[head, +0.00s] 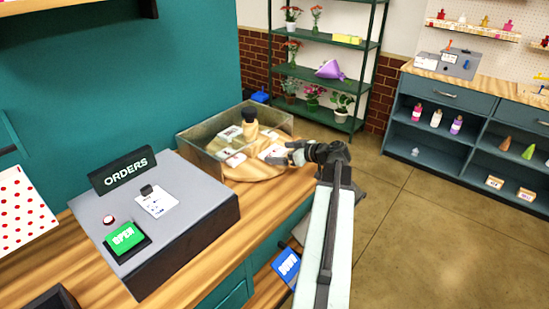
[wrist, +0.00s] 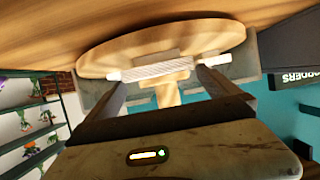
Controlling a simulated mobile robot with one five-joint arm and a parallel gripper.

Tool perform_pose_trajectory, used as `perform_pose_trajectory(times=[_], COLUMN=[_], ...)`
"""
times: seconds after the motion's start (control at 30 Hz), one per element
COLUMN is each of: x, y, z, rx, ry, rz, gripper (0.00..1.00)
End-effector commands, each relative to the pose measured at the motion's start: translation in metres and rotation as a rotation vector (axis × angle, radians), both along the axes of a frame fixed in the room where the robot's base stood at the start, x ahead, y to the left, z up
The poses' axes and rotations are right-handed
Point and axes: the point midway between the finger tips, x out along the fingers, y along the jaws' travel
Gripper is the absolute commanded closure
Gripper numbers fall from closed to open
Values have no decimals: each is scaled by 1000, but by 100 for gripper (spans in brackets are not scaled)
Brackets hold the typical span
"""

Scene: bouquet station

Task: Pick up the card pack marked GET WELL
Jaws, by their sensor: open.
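A round wooden turntable (head: 235,173) on the counter carries several small pale card packs around a central post (head: 250,122). One white pack (head: 272,151) lies on its near right side, beside my gripper (head: 287,157). The print on the packs is too small to read, so I cannot tell which is marked GET WELL. In the wrist view, my gripper (wrist: 156,75) is open, with a finger at each end of a pale, edge-on pack (wrist: 152,70). The turntable (wrist: 190,38) shows behind it. I cannot tell whether the fingers touch the pack.
Clear panels (head: 200,148) enclose the turntable's back and left sides. A grey order stand (head: 190,215) with an ORDERS sign (head: 125,170) is at left on the counter. A green plant rack (head: 325,75) stands behind. The floor (head: 430,230) at right is clear.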

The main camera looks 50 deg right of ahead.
Motion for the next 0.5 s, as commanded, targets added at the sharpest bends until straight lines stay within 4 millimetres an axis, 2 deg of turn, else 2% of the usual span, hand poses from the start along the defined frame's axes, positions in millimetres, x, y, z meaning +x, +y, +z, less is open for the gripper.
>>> perform_pose_trajectory(times=[0.03, 0.1, 0.3, 0.33, 0.5], x=[10, 18, 20, 20, 20], y=[0, 1, 2, 2, 2], z=[-9, -11, -9, -9, -9], rx=[-1, -1, 0, 0, 0], ry=[0, 1, 1, 1, 1], rz=[1, 1, -1, -1, -1], gripper=[0, 0, 0, 3, 50])
